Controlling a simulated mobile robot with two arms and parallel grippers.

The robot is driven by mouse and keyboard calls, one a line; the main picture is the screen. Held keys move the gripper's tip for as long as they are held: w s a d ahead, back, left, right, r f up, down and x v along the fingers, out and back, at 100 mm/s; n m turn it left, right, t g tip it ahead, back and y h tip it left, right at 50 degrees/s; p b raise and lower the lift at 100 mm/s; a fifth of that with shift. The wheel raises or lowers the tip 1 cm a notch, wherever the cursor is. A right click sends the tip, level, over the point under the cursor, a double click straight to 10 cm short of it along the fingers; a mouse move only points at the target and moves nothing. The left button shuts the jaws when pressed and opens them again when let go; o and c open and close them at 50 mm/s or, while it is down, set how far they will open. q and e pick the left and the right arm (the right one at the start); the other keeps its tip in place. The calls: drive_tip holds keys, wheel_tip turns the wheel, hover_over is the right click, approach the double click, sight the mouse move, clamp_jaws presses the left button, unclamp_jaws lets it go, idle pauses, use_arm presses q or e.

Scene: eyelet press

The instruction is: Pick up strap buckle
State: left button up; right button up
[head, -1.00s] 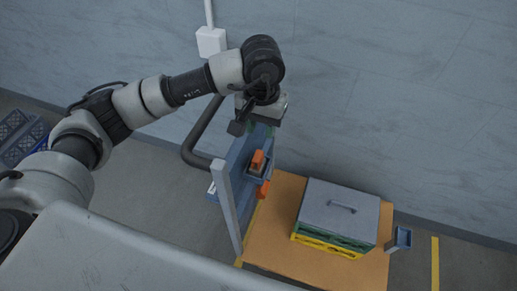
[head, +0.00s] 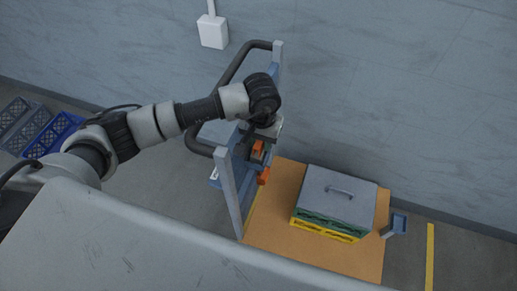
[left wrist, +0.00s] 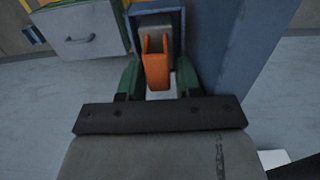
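An orange forked piece, which looks like the strap buckle (left wrist: 157,68), sits at a small blue holder (left wrist: 181,32) with a grey part behind it. In the head view the orange piece (head: 258,147) shows just below my left gripper, at the cart's upright frame. My left gripper (left wrist: 158,82) is open, with its green fingers on either side of the orange piece in the left wrist view. I cannot tell whether they touch it. The fingers are mostly hidden in the head view. My right gripper is not in view.
A second orange part (head: 263,176) sits lower on the frame. A grey-lidded box (head: 335,198) on green and yellow layers stands on the orange-brown deck (head: 275,235).

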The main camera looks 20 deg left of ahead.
use_arm(q)
drive_tip(key=shift+c, duration=0.3)
clamp_jaws()
drive_tip(key=shift+r, duration=0.1)
